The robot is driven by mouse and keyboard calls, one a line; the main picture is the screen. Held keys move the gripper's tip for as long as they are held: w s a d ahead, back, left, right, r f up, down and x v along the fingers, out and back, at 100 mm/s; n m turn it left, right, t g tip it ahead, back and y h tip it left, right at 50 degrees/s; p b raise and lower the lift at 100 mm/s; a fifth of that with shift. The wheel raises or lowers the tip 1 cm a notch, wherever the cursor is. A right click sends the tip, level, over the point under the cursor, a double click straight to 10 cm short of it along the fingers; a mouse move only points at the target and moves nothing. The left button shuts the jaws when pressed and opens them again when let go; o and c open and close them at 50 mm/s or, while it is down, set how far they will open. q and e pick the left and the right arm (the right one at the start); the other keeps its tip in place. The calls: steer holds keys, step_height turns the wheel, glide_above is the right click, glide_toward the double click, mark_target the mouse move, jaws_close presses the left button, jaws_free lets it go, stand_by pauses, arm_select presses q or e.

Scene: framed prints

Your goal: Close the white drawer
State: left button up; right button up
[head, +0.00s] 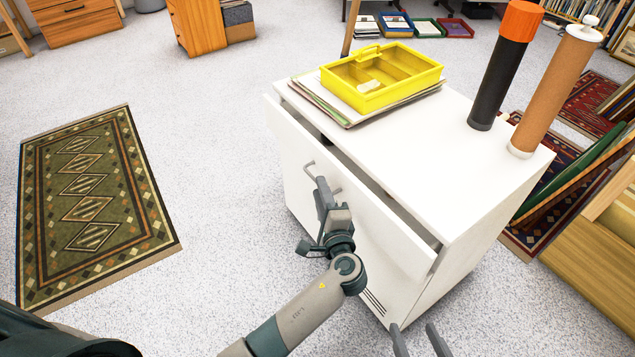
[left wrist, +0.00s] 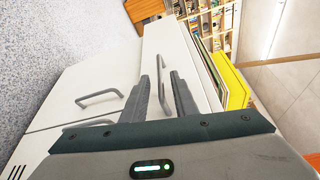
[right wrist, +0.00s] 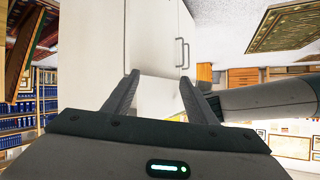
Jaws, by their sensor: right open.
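The white drawer (head: 384,206) is the top part of a white cabinet (head: 470,140). Its front stands out, leaving a dark gap along the cabinet's top edge. The drawer front also shows in the left wrist view (left wrist: 180,45). My left gripper (head: 321,184) is at the drawer front, near the grey handles.
A yellow tray (head: 385,75) lies on papers on the cabinet top. A black tube with an orange cap (head: 500,75) and a brown tube (head: 550,95) stand there too. A green rug (head: 90,205) lies on the left floor. Framed boards lean at right.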

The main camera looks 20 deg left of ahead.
arm_select(q)
steer(key=shift+x, duration=2.05)
jaws_close()
steer(key=shift+s, duration=0.1)
